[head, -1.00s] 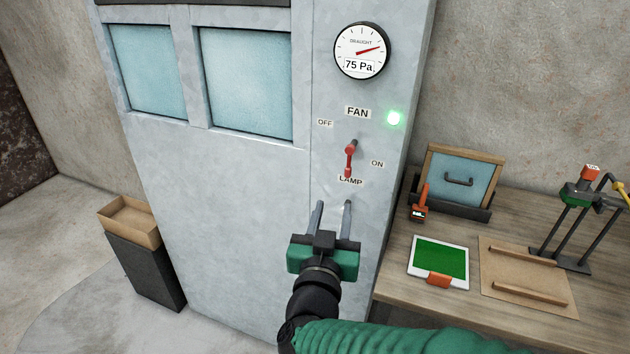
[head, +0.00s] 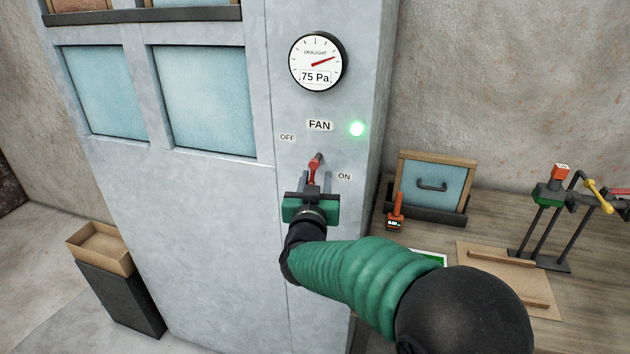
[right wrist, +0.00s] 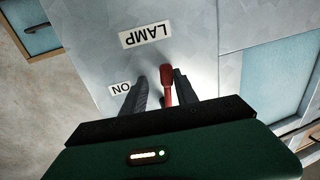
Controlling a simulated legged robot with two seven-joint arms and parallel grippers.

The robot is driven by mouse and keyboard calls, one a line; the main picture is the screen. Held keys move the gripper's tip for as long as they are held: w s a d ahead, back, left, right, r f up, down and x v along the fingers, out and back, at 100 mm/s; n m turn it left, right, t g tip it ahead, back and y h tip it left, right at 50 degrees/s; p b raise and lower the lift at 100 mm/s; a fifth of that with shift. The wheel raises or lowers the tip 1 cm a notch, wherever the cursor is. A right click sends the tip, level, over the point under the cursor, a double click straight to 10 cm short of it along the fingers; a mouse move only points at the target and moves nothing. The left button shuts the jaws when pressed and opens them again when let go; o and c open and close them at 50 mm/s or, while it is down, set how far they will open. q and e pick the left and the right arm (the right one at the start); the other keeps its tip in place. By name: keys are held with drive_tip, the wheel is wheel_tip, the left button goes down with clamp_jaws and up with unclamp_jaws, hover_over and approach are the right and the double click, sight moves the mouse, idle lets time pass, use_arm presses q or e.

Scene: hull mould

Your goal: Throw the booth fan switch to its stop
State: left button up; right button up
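The fan switch (head: 315,166) has a red lever pointing downward on the grey booth panel, between the OFF label (head: 288,138) and the ON label (head: 344,176). The FAN plate (head: 319,125) is above it, with a lit green lamp (head: 357,128). My right gripper (head: 314,178) is at the lever, one finger on each side. In the right wrist view the red lever (right wrist: 167,85) stands between the open fingers, close to the right-hand one in the picture, with a gap to the other. It does not look gripped. My left gripper is not in view.
The draught gauge (head: 317,62) reads 75 Pa. A wooden bench (head: 475,215) at the right holds a framed blue panel (head: 435,183), an orange-handled tool (head: 396,212) and a black stand (head: 545,220). A dark bin with a cardboard tray (head: 105,250) stands at the left.

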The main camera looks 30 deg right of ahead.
drive_tip(key=shift+s+d, duration=0.1)
drive_tip(key=shift+d, duration=0.1)
drive_tip(key=shift+c, duration=1.8)
drive_tip(key=shift+w+a, duration=0.25)
drive_tip(key=shift+a, duration=0.3)
clamp_jaws()
drive_tip(key=shift+s+d, duration=0.1)
drive_tip(key=shift+d, duration=0.15)
drive_tip(key=shift+a, duration=0.1)
